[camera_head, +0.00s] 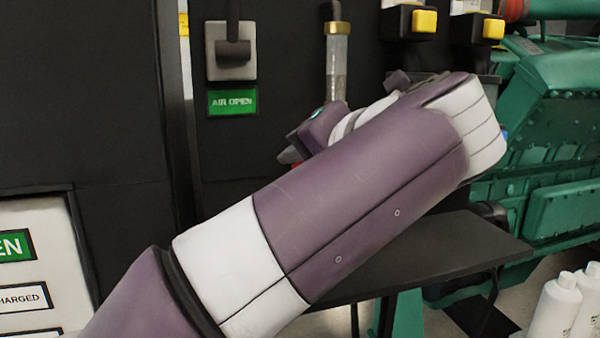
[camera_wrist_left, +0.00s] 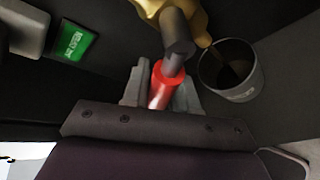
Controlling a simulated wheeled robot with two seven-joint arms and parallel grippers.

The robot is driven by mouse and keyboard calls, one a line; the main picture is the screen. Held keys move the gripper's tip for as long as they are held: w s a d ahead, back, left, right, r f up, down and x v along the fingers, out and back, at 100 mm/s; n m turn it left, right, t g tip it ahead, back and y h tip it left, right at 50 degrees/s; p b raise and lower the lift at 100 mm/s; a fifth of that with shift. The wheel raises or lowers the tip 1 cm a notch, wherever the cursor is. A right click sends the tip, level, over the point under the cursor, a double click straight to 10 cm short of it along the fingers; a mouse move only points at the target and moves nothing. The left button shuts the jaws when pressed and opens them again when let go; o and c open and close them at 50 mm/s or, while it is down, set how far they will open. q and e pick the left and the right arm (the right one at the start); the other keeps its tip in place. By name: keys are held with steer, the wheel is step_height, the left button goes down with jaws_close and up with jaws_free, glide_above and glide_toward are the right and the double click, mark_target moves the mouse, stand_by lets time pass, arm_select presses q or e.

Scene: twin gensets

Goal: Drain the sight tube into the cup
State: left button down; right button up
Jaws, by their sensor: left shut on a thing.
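The sight tube (camera_head: 337,75) stands upright on the dark panel, clear with a brass collar at its top. Its lower end is hidden behind my left arm. In the left wrist view, my left gripper (camera_wrist_left: 160,92) is shut on a red handle (camera_wrist_left: 157,84). The handle is at the end of a dark stem below a brass fitting (camera_wrist_left: 187,15). A grey cup (camera_wrist_left: 231,70), with a dark inside and a small label, is to the right of the handle, apart from my fingers. I cannot make out the cup in the head view. My right gripper is not in view.
A grey lever switch (camera_head: 231,50) with a green AIR OPEN sign (camera_head: 232,102) is left of the tube. Yellow buttons (camera_head: 424,21) are at the upper right. A dark shelf (camera_head: 440,250) lies under my arm. Green machinery (camera_head: 560,130) and white bottles (camera_head: 557,305) are at right.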

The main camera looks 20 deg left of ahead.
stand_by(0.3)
arm_select(q)
steer(key=c, duration=1)
jaws_free()
steer(key=shift+w+d, duration=0.1)
steer(key=shift+w, duration=0.05)
steer(key=shift+o, duration=0.2)
